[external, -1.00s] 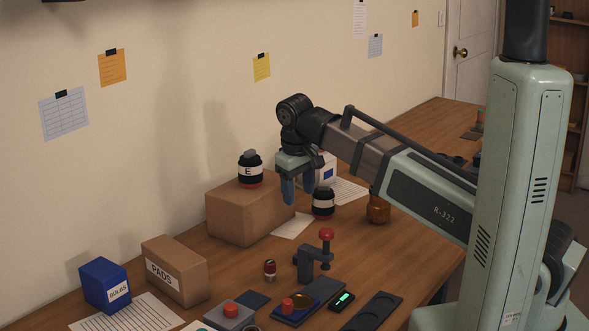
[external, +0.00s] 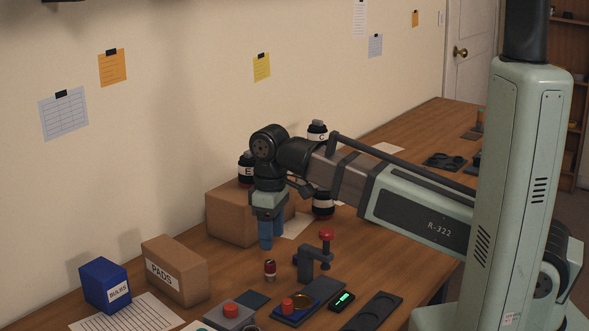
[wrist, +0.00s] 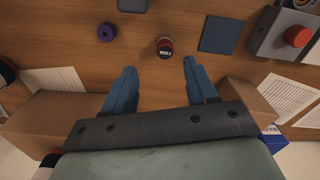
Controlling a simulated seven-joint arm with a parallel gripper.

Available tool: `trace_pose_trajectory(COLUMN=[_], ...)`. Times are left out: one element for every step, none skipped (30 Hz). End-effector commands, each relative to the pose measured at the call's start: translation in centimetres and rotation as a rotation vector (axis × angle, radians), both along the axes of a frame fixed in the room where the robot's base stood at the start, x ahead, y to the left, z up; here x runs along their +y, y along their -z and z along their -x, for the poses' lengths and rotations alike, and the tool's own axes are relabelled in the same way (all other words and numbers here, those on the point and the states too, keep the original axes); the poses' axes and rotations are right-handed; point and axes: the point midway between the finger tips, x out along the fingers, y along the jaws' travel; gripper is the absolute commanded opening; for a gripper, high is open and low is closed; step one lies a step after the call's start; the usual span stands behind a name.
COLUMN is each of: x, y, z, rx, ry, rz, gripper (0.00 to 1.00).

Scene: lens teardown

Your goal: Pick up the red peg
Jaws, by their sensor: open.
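My gripper (external: 266,246) is open and empty, pointing down above the table, behind and left of that tray. In the wrist view my gripper (wrist: 159,66) has its fingers spread.
A clamp stand with a red knob (external: 326,235) is right of my gripper. A grey box with a red button (external: 231,310) and a dark square pad (external: 253,299) are in front.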

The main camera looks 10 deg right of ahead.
Motion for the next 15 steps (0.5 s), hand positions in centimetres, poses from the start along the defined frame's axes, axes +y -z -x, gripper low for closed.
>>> trace_pose_trajectory(x=[-0.1,-0.1,-0.1,0.0,0.0,0.0,0.0,0.0,0.0,0.0,0.0,0.0,0.0,0.0,0.1], y=[0.8,1.1,1.5,1.8,2.1,2.4,2.6,2.7,2.9,3.0,3.0,3.1,3.1,3.2,3.3], z=[0.1,0.1,0.1,0.0,0.0,0.0,0.0,0.0,0.0,0.0,0.0,0.0,0.0,0.0,0.0], rx=[0.001,0.001,0.001,0.000,0.000,0.000,0.000,0.000,0.000,0.000,0.000,0.000,0.000,0.000,0.000], ry=[0.000,0.000,0.000,0.001,0.001,0.001,0.001,0.001,0.001,0.001,0.001,0.001,0.001,0.001,0.001], rz=[0.002,0.002,0.002,0.001,0.001,0.001,0.001,0.001,0.001,0.001,0.001,0.000,0.000,0.000,0.000], gripper=[0.57,0.57,0.57,0.57,0.57,0.57,0.57,0.57,0.57,0.57,0.57,0.57,0.57,0.57,0.57])
